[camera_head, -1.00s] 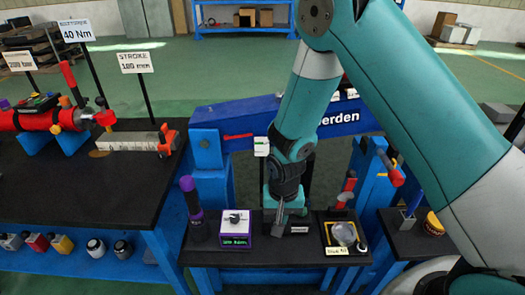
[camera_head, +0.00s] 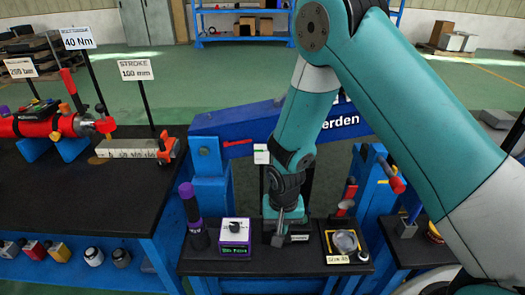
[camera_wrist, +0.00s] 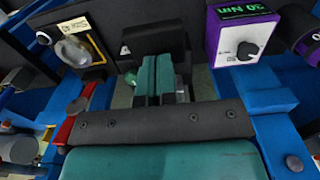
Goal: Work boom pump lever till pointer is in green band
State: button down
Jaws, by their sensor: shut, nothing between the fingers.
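My gripper (camera_head: 278,228) is shut and empty, pointing down over the black shelf in front of the blue boom. In the wrist view its teal fingers (camera_wrist: 156,76) are together, in front of a dark block. A red-handled lever (camera_head: 347,195) stands right of my gripper, apart from it; a red bar also shows at left in the wrist view (camera_wrist: 77,115). I cannot tell whether this is the pump lever. A red pointer-like bar (camera_head: 237,142) lies on the blue boom (camera_head: 345,122), left of a small white card (camera_head: 261,155) with a green mark. Their exact reading is too small to tell.
On the shelf (camera_head: 215,262), a purple dial box (camera_head: 235,236) and a purple-topped dark cylinder (camera_head: 193,212) stand left of my gripper. A round glass-like item (camera_head: 344,241) in a yellow frame lies to the right. Another red handle (camera_head: 391,178) angles out at right.

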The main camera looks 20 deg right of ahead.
jog(key=shift+s+r+p, duration=0.15)
jog(key=shift+r+p, duration=2.3)
jog(key=shift+r, duration=0.95)
